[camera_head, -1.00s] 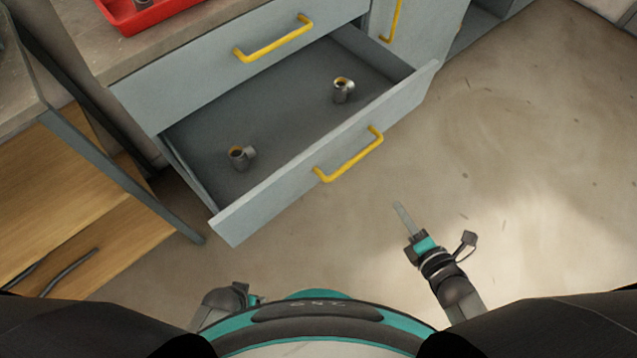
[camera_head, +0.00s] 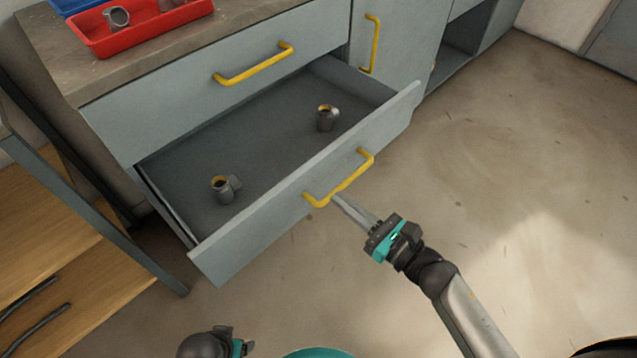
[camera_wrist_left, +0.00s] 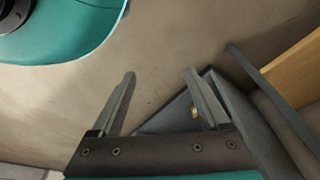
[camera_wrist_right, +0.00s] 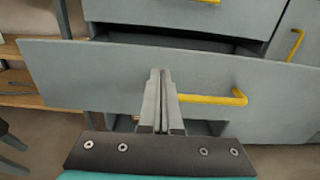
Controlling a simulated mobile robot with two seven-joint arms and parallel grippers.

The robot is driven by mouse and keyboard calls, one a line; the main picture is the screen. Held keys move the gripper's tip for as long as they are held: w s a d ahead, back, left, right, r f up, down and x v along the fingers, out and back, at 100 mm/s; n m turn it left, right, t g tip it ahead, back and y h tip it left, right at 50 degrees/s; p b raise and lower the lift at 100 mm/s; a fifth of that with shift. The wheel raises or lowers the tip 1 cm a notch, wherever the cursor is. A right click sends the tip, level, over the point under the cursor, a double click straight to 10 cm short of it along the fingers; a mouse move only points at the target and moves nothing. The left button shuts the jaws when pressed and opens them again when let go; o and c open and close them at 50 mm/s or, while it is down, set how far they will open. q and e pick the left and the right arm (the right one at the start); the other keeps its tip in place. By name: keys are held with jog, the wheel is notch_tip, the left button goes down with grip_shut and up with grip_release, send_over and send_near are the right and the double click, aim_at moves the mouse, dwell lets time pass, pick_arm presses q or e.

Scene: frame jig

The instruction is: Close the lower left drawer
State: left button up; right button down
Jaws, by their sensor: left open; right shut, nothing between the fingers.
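The lower left drawer (camera_head: 290,190) is pulled out of the grey cabinet, with a yellow handle (camera_head: 340,182) on its front. Two small dark metal fittings (camera_head: 327,117) (camera_head: 224,189) lie inside it. My right gripper (camera_head: 338,198) is shut and empty, its fingertips close to the drawer front by the handle. The right wrist view shows the shut fingers (camera_wrist_right: 159,80) in front of the drawer panel (camera_wrist_right: 90,80), left of most of the handle (camera_wrist_right: 215,98); contact cannot be told. My left gripper (camera_wrist_left: 160,80) is open and empty, low near my body.
The upper drawer (camera_head: 215,90) is shut. A red tray (camera_head: 140,25) with metal parts sits on the worktop. A shelf unit with wooden boards (camera_head: 60,285) stands at the left. The floor (camera_head: 520,170) at the right is clear.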

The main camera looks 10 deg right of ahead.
aim_at(308, 175)
pick_arm(q)
jog(key=shift+w+d+r+b, duration=0.15)
jog(key=shift+r+b, duration=0.05)
jog(key=shift+r, duration=0.25)
jog(key=shift+w+d+r+b, duration=0.1)
jog(key=shift+w+r+b, duration=0.05)
jog(key=shift+r, duration=0.3)
pick_arm(e)
jog(key=x, duration=0.6)
jog(key=shift+w+a, duration=0.25)
jog(key=shift+w, duration=0.1)
jog(key=shift+w+a, duration=0.1)
